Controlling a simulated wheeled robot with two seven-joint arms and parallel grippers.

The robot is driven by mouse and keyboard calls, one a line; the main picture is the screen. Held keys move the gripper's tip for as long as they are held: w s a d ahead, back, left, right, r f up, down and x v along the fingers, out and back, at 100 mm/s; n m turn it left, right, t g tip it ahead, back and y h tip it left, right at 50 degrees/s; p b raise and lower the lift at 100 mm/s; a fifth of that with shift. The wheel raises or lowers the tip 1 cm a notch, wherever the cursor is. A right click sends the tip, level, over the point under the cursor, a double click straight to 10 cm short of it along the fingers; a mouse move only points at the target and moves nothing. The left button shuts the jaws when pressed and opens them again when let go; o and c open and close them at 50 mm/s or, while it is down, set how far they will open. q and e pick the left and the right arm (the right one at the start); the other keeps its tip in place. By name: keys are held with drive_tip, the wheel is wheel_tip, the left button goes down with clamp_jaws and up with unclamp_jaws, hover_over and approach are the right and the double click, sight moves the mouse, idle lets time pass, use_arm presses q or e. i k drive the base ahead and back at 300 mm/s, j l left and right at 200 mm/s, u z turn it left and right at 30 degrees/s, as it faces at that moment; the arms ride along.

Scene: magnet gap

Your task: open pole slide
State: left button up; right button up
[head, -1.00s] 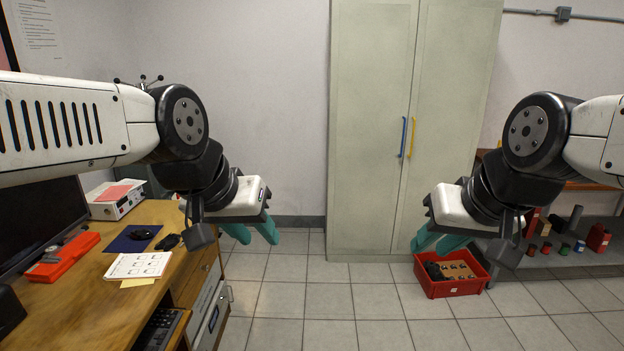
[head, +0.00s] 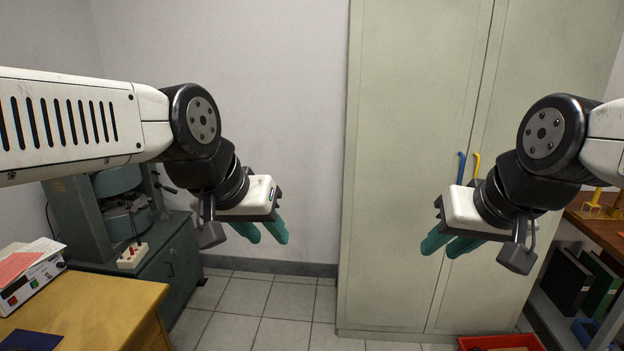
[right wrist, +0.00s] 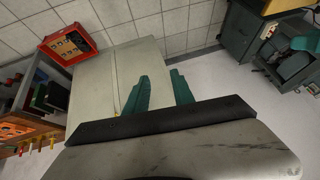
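A grey-green electromagnet (head: 88,218) with teal round coils (head: 128,222) stands at the left, partly hidden behind my left arm. It also shows in the right wrist view (right wrist: 292,68) at the upper right. I cannot make out a pole slide on it. My left gripper (head: 264,236) is open and empty, in the air to the right of the magnet. My right gripper (head: 446,246) is open and empty, in front of the tall cabinet. Its teal fingers also show apart in the right wrist view (right wrist: 160,92). Neither gripper touches anything.
A wooden desk (head: 95,300) with a power supply (head: 30,278) is at the lower left. A tall pale cabinet (head: 400,130) stands ahead. A red crate (head: 500,342) lies before it. A shelf (head: 600,235) is at right. Tiled floor (head: 265,305) between is clear.

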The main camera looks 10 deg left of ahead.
sight(138, 202)
drive_tip(key=i+j+u, duration=0.15)
drive_tip(key=i+u, duration=0.15)
drive_tip(key=i, duration=0.25)
drive_tip(key=i+u, duration=0.3)
drive_tip(key=i, duration=0.25)
drive_tip(key=i+l+u, duration=0.1)
drive_tip(key=i+u, duration=0.2)
drive_tip(key=i, duration=0.2)
drive_tip(key=i+l+u, duration=0.3)
drive_tip(key=i, duration=0.25)
drive_tip(key=i+l+u, duration=0.1)
drive_tip(key=i+u, duration=0.25)
drive_tip(key=i, duration=0.15)
drive_tip(key=i+l+u, duration=0.35)
drive_tip(key=i, duration=0.2)
drive_tip(key=j, duration=0.1)
